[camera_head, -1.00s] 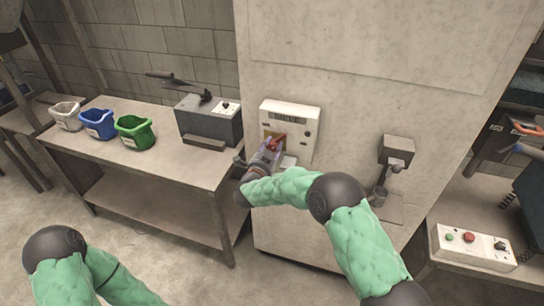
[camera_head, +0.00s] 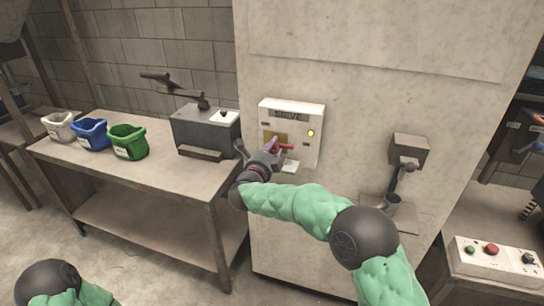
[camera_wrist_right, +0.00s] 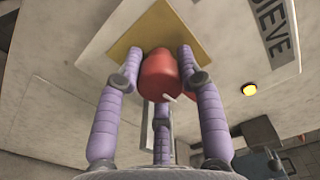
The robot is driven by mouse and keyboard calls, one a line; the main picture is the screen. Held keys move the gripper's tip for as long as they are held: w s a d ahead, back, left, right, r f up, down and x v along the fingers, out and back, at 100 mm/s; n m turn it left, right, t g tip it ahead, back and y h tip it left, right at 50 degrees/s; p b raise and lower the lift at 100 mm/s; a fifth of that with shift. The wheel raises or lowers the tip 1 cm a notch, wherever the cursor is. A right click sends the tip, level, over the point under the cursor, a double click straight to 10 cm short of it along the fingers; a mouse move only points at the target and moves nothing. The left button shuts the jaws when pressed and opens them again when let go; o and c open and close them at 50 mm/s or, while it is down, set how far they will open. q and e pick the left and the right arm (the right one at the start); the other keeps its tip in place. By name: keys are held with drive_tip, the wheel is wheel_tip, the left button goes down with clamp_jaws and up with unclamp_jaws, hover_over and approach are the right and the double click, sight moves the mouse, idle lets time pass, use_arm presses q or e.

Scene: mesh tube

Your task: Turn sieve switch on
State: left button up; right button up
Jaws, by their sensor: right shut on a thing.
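The sieve panel (camera_head: 292,110) is a pale box with a "SIEVE" label on a large concrete-like block. It also shows in the right wrist view (camera_wrist_right: 110,50). A yellow light (camera_head: 310,133) glows on it; in the right wrist view the light (camera_wrist_right: 250,90) is also bright. The red switch handle (camera_head: 286,147) sits on a yellow plate (camera_wrist_right: 128,45) and points right in the head view. My right gripper (camera_head: 273,149) is shut on the red handle (camera_wrist_right: 158,75), its purple fingers around it. My left gripper is out of view; only part of that arm shows at lower left.
A table (camera_head: 190,187) at left holds a grey machine (camera_head: 205,135) and white (camera_head: 58,127), blue (camera_head: 90,133) and green (camera_head: 128,141) bins. A lever device (camera_head: 408,150) is right of the panel. A button box (camera_head: 497,258) is at lower right.

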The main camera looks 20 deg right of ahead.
drive_tip(key=shift+f+m+b, duration=0.1)
drive_tip(key=shift+m+b, duration=0.2)
drive_tip(key=shift+b, duration=0.05)
idle(0.3)
drive_tip(key=o, duration=1.2)
drive_tip(key=shift+c, duration=0.2)
drive_tip(key=v, duration=1.2)
